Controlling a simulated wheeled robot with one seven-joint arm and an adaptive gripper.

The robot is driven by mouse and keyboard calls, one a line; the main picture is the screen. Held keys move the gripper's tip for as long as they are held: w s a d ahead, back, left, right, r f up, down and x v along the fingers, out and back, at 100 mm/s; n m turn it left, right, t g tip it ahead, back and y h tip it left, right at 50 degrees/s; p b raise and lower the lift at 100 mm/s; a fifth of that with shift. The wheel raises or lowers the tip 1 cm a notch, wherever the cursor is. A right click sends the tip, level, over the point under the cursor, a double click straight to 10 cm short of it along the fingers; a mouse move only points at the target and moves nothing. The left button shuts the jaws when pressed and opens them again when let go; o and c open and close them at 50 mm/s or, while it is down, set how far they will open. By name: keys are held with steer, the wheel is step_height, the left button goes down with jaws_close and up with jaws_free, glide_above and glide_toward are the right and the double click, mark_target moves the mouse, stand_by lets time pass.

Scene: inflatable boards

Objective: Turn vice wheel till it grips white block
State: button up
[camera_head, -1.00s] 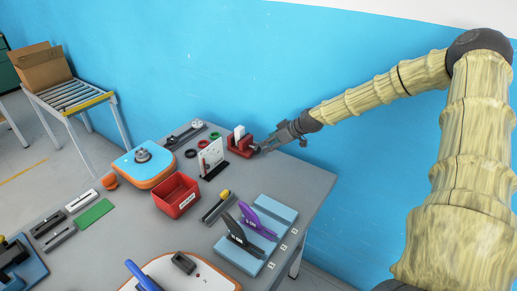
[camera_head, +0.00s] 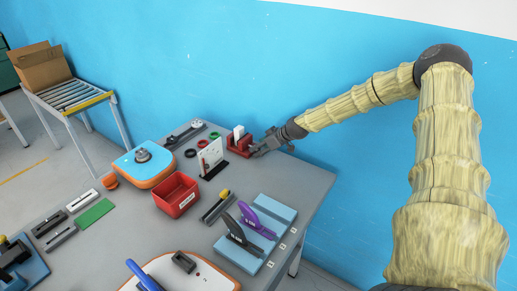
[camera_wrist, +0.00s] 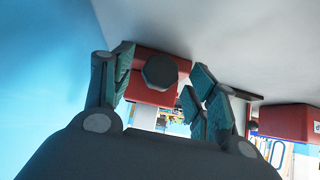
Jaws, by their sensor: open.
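The red vice (camera_head: 236,149) stands at the far right corner of the table, near the blue wall. The white block (camera_head: 239,132) stands upright in it. My gripper (camera_head: 254,150) is at the right side of the vice. In the wrist view the dark, many-sided vice wheel (camera_wrist: 160,72) shows in front of the red vice body (camera_wrist: 148,94). My open gripper (camera_wrist: 161,63) has one finger on each side of the wheel, with gaps visible. I cannot tell whether the vice jaws touch the block.
A white upright panel (camera_head: 211,157) stands left of the vice. Green, red and black rings lie behind it. A red bin (camera_head: 176,199) and a blue stand with purple and black clamps (camera_head: 240,258) are nearer. The table's right corner is clear.

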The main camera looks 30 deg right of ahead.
steer(key=shift+x, duration=0.85)
steer(key=c, duration=1)
steer(key=shift+f, duration=0.1)
steer(key=shift+c, duration=0.2)
